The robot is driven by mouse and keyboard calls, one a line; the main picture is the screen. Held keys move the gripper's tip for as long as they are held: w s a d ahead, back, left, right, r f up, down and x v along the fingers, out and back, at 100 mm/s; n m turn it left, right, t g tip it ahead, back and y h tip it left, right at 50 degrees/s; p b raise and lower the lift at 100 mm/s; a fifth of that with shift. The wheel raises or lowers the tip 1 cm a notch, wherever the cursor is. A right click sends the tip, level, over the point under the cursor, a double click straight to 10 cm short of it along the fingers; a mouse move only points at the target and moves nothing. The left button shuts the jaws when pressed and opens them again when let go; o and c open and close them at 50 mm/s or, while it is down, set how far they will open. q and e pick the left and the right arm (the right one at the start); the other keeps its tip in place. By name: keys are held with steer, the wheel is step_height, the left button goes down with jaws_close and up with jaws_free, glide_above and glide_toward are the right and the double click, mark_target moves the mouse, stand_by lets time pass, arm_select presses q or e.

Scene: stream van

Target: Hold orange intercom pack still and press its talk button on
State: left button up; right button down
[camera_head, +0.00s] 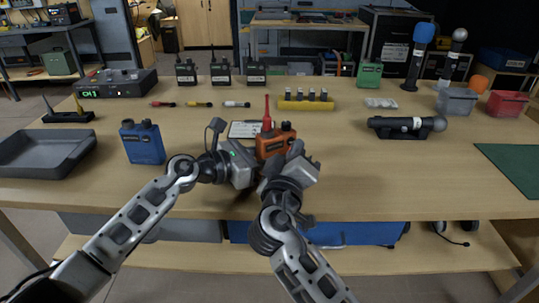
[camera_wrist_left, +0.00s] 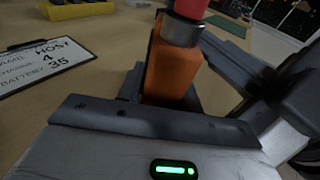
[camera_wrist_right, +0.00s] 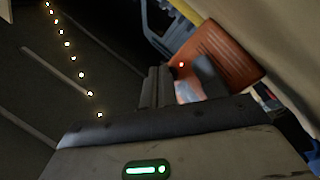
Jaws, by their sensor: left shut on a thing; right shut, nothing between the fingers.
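The orange intercom pack (camera_head: 272,145), with a red antenna (camera_head: 267,115), stands near the middle front of the table. My left gripper (camera_head: 252,160) is shut on it from its left side; the pack (camera_wrist_left: 168,75) shows between the fingers in the left wrist view. My right gripper (camera_head: 290,157) is shut with nothing between its fingers, close to the pack's front right. In the right wrist view the pack (camera_wrist_right: 222,55) lies just beyond the closed fingers (camera_wrist_right: 160,85), and a small red light shows on it. Whether the fingertips touch the pack, and the talk button itself, I cannot tell.
A blue pack (camera_head: 142,142) stands to the left by a grey tray (camera_head: 45,150). A labelled card (camera_head: 243,129) lies behind the orange pack. A black microphone in a cradle (camera_head: 405,126) is to the right. The table's front edge is close.

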steer(key=shift+s+d, duration=0.25)
steer(key=shift+s, duration=0.15)
steer(key=shift+s+d, duration=0.55)
steer(key=shift+s, duration=0.3)
steer(key=shift+s+d, duration=0.5)
steer(key=shift+s, duration=0.35)
steer(key=shift+s+d, duration=0.55)
steer(key=shift+s, duration=0.3)
arm_select(q)
steer(key=o, duration=1.1)
